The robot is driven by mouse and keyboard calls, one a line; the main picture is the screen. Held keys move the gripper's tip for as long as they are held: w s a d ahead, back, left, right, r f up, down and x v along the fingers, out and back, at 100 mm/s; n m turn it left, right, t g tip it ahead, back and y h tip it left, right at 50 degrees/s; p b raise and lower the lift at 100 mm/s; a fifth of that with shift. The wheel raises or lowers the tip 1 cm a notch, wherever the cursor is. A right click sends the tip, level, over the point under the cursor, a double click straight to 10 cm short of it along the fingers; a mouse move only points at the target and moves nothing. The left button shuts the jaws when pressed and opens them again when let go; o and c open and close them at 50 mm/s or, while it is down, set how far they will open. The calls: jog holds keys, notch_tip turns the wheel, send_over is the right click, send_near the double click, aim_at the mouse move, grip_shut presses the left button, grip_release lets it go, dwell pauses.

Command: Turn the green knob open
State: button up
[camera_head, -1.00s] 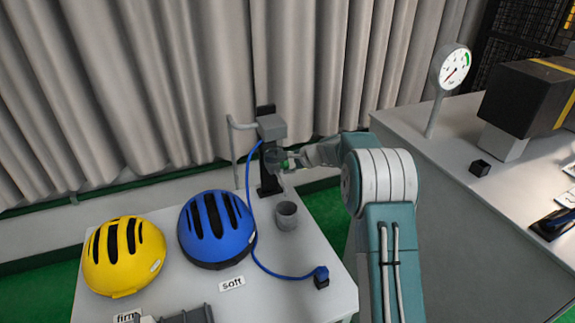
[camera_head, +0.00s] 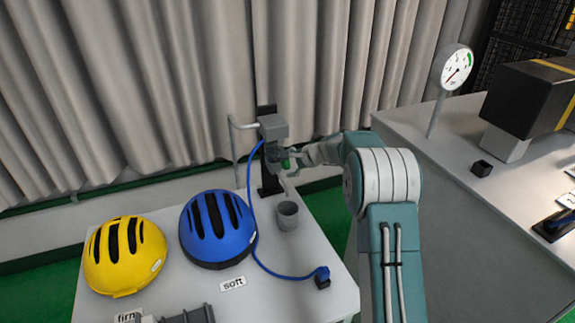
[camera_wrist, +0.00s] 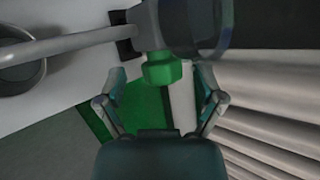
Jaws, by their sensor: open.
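The green knob (camera_wrist: 162,70) sits at the end of a grey fitting, in the upper middle of the wrist view. My gripper (camera_wrist: 161,82) is open, with one finger on each side of the knob. I cannot tell whether either finger touches it. In the head view my gripper (camera_head: 293,160) partly covers the knob and the fitting.
A grey cup (camera_head: 287,216) stands below the unit on the white table. A blue hose (camera_head: 256,262) runs down to a blue plug (camera_head: 322,277). Blue (camera_head: 217,229) and yellow (camera_head: 124,256) helmets lie left. A dial gauge (camera_head: 454,67) stands on the right counter.

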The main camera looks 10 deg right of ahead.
jog(key=v, duration=1.1)
jog(key=shift+s+d+r, duration=0.1)
jog(key=shift+s+d, duration=0.05)
jog(key=s+a+r+n+g+h, duration=0.1)
jog(key=s+a+r+n, duration=0.35)
jog(key=s, duration=0.45)
jog(key=s+a+r+n+g+h, duration=0.1)
jog(key=s+a+r+n+h, duration=0.3)
jog(key=s, duration=0.6)
jog(key=s+d+f+n+h, duration=0.1)
jog(key=s+n, duration=0.5)
jog(key=s, duration=1.6)
jog(key=shift+s+d+f+n+h, duration=0.25)
jog(key=shift+d+n+h, duration=0.1)
jog(key=shift+d+h, duration=0.25)
